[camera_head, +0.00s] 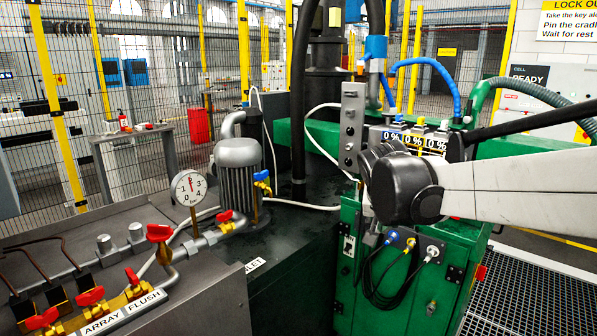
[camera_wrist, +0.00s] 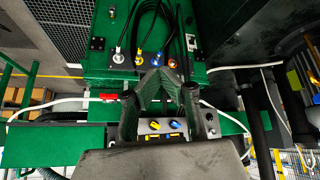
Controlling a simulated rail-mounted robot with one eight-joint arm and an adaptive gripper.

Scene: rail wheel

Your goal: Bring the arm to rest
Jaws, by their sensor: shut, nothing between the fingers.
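My arm (camera_head: 510,187) reaches in from the right in the head view, its pale link ending in a dark rounded joint in front of the green machine (camera_head: 395,270). My gripper is not clearly visible in the head view. In the wrist view my gripper (camera_wrist: 159,78) shows dark fingers converging, shut and empty, over the green machine's housing (camera_wrist: 215,75). I cannot tell the gap between the fingertips and the housing. The joint hides part of the machine's upper face in the head view.
Left are a pressure gauge (camera_head: 189,187), red-handled valves (camera_head: 91,296) and a grey motor (camera_head: 239,180). Hoses, including a blue one (camera_head: 428,63), hang around the machine top. Black cables (camera_head: 384,283) loop on its front. A mesh fence (camera_head: 150,60) stands behind; grating (camera_head: 535,300) lies at right.

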